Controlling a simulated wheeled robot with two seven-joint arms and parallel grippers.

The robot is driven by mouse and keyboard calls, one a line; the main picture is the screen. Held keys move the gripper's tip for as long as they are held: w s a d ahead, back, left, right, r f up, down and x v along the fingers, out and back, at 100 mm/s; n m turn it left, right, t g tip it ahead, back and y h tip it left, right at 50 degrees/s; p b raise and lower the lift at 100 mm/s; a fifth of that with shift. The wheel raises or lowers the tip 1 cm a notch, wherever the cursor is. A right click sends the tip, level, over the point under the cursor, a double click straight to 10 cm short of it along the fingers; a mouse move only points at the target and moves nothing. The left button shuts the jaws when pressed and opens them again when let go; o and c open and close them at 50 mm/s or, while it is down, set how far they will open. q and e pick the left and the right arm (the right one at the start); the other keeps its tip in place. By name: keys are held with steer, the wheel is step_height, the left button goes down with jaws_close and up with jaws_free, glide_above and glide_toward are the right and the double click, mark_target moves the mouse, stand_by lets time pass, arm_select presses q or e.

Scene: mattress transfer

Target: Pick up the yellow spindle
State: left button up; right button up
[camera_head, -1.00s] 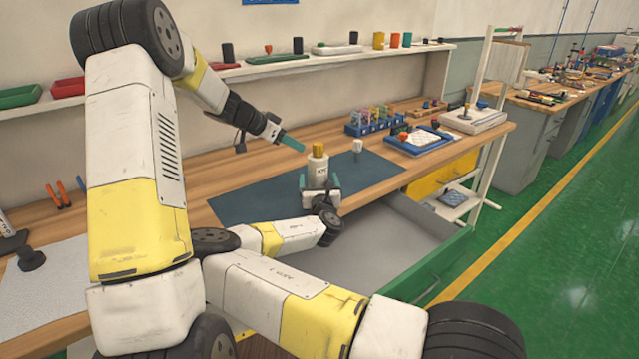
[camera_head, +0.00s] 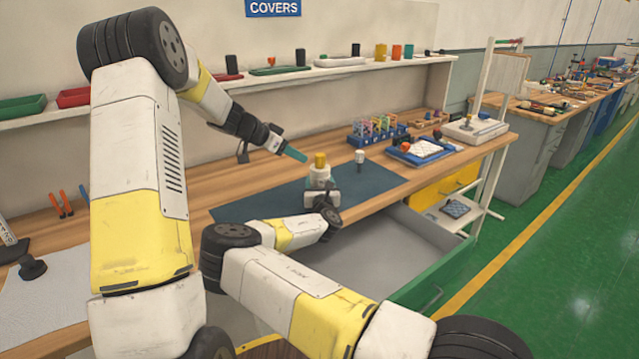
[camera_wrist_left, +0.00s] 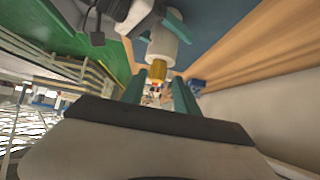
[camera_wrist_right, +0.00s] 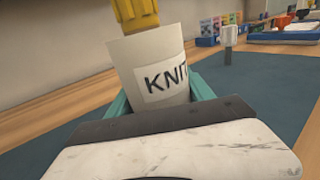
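The yellow spindle (camera_head: 320,160) stands up out of the mouth of a white cup (camera_head: 317,177) over the blue mat. In the right wrist view the spindle (camera_wrist_right: 136,14) rises from the cup (camera_wrist_right: 155,65), whose label begins "KNI" and which leans a little left in the picture. My left gripper (camera_head: 295,154) points at the spindle from the upper left, just short of it. In the left wrist view its teal fingers (camera_wrist_left: 159,95) are apart, with the spindle (camera_wrist_left: 158,69) beyond them. My right gripper (camera_wrist_right: 160,98) has its fingers against both sides of the cup; their tips are hidden.
A smaller white upright item (camera_head: 360,158) stands on the blue mat (camera_head: 255,203), right of the cup. A blue rack (camera_head: 377,132) and a blue tray (camera_head: 420,152) lie further right. An open drawer (camera_head: 385,250) juts out below the bench. A shelf (camera_head: 270,73) runs behind.

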steer(key=c, duration=0.7)
arm_select(q)
steer(key=o, duration=0.3)
steer(key=shift+o, duration=0.3)
steer(key=shift+s+d+r+g, duration=0.1)
steer(key=shift+d+r+g, duration=0.15)
steer(key=shift+d, duration=0.3)
steer(key=n+g+y, duration=0.2)
steer(key=n+y, duration=0.5)
glide_toward(319, 156)
steer(key=shift+t, duration=0.35)
steer(key=x, duration=1)
steer(key=shift+s+f, duration=0.25)
